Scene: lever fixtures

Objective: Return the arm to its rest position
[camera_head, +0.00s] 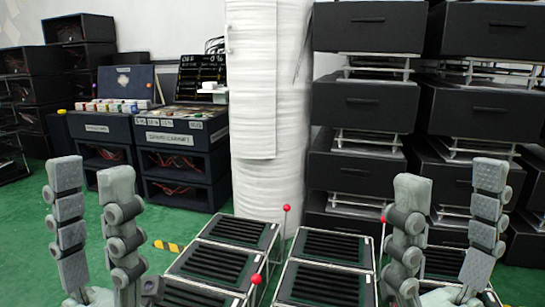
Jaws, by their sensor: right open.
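My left gripper (91,174) stands upright at the lower left, its two grey fingers apart with nothing between them. My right gripper (451,174) stands upright at the lower right, open and empty, with a wide gap between its fingers. Lever fixtures with dark slatted tops stand low between the grippers: a left row (240,231) and a middle row (330,249). Red lever knobs show at the back (286,208), at the front (256,279) and beside the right gripper (383,219). Neither gripper is seen touching a lever. The wrists are partly cut off by the bottom edge.
A white wrapped column (270,110) stands behind the fixtures. Stacked black drawer units (365,105) fill the back right. Dark cabinets (185,135) with small boxes on top stand at the back left. Green floor (30,215) is clear at the left.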

